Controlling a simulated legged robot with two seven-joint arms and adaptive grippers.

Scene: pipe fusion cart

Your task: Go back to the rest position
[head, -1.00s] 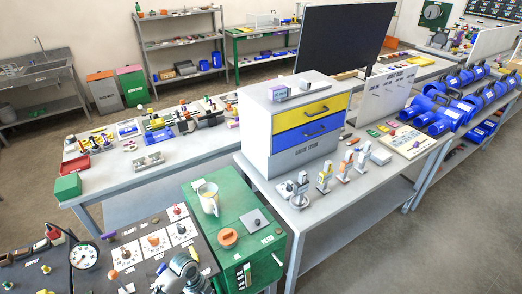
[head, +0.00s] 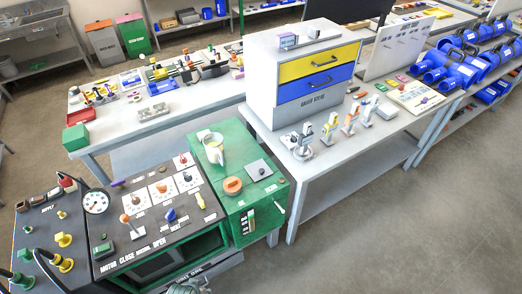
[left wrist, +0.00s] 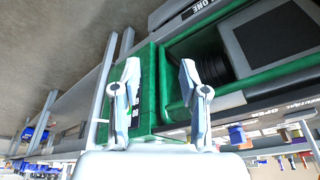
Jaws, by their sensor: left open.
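My left gripper (left wrist: 159,72) is open and empty in the left wrist view, its two pale fingers apart in front of the green cart's side. In the head view only a small grey part of my left arm or gripper (head: 190,287) shows at the bottom edge, below the cart front. The green pipe fusion cart (head: 240,185) has a dark control panel (head: 150,212) with dials and knobs. My right gripper is in neither view.
A white pitcher (head: 213,150) and an orange knob (head: 232,185) sit on the cart's green top. A pressure gauge (head: 95,201) stands at left. A grey bench (head: 330,165) with a drawer cabinet (head: 290,110) is behind to the right. Bare floor lies at lower right.

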